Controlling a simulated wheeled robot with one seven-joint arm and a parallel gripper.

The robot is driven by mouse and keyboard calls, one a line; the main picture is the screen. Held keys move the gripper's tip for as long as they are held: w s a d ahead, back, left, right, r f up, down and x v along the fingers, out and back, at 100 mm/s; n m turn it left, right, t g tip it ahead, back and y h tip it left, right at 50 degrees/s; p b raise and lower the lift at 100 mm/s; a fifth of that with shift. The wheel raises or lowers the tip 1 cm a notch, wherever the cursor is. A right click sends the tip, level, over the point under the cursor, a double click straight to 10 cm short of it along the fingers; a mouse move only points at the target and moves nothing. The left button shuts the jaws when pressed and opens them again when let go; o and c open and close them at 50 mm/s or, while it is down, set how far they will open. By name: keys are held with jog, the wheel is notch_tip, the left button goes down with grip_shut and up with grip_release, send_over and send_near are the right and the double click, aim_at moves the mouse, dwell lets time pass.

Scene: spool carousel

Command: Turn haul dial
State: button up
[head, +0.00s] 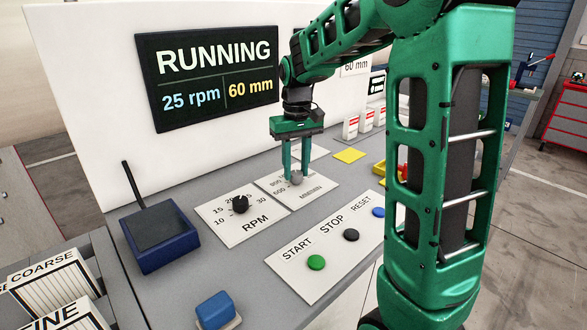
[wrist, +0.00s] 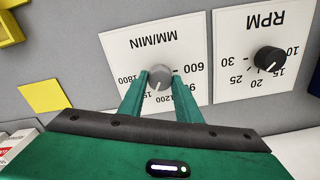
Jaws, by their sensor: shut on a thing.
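The haul dial is a grey knob (wrist: 160,76) on a white plate marked MM/MIN (wrist: 130,50). In the wrist view my gripper (wrist: 160,84) has one green finger on each side of the knob and is shut on it. In the head view my gripper (head: 296,178) reaches down from above onto the grey knob (head: 296,177), and the fingers partly cover the plate's scale. The exact pointer setting is hard to read.
A black RPM dial (head: 240,204) sits left of the haul dial. A panel (head: 290,265) with START, STOP and RESET buttons lies in front. The screen (head: 207,76) reads RUNNING, 25 rpm, 60 mm. A blue box (head: 160,238) and a yellow square (head: 349,155) are nearby.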

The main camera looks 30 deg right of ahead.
aim_at(296, 172)
jog(key=shift+m, duration=1.2)
jog(key=o, duration=1.1)
jog(key=shift+c, duration=0.2)
notch_tip(296, 172, up, 11)
jog(key=shift+w+f, duration=0.1)
jog(key=shift+f, duration=0.05)
